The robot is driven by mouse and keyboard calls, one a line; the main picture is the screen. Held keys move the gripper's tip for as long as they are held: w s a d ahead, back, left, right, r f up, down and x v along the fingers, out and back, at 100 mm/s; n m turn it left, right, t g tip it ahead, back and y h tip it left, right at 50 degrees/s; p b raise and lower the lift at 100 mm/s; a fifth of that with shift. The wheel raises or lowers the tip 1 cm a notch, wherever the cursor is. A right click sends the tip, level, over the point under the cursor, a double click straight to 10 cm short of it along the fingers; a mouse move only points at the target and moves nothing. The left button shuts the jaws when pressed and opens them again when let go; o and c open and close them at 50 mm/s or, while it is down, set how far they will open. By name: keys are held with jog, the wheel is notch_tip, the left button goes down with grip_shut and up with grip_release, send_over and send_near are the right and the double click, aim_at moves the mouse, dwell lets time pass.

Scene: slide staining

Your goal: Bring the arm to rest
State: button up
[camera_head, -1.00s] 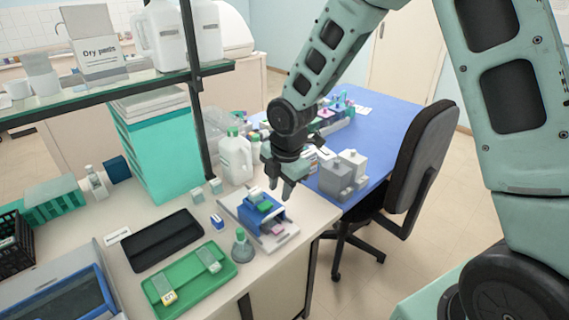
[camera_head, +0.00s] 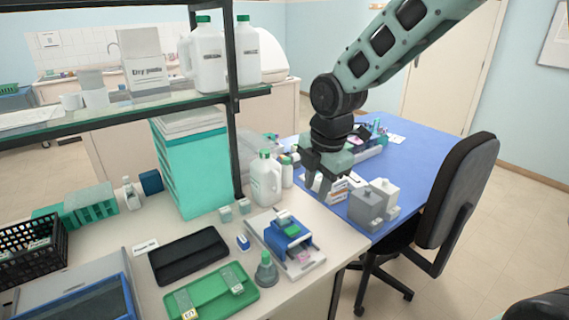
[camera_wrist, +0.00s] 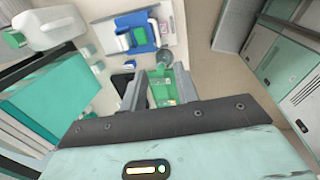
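My gripper (camera_head: 324,190) hangs fingers-down above the far right end of the white bench (camera_head: 325,240), near the edge of the blue desk. In the wrist view my gripper (camera_wrist: 160,82) shows two fingers apart, with nothing held between them. The blue-and-white device (camera_head: 287,240) lies on the bench below and left of the gripper in the head view, clear of it. The green tray (camera_head: 212,300) with slides is farther down and left; part of the tray also shows between the fingers in the wrist view (camera_wrist: 162,82).
A white jug (camera_head: 265,180) stands left of the gripper. Grey blocks (camera_head: 368,207) stand on the blue desk (camera_head: 430,145) to its right. A glass shelf (camera_head: 120,112) crosses the left side. A black tray (camera_head: 188,256) and a grey-green bottle (camera_head: 265,272) are on the bench.

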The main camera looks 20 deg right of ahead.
jog(key=s+a+f+m+b, duration=0.1)
jog(key=s+a+m, duration=0.2)
jog(key=s, duration=0.5)
jog(key=s+a+f+m+g+b, duration=0.1)
jog(key=s+a+m+b, duration=0.1)
jog(key=s+m, duration=0.4)
jog(key=s+a+f+m+g+b, duration=0.1)
jog(key=s+a+m, duration=0.3)
jog(key=s, duration=0.7)
jog(key=shift+s+f+m, duration=0.3)
jog(key=shift+f+m, duration=0.05)
jog(key=shift+m, duration=0.15)
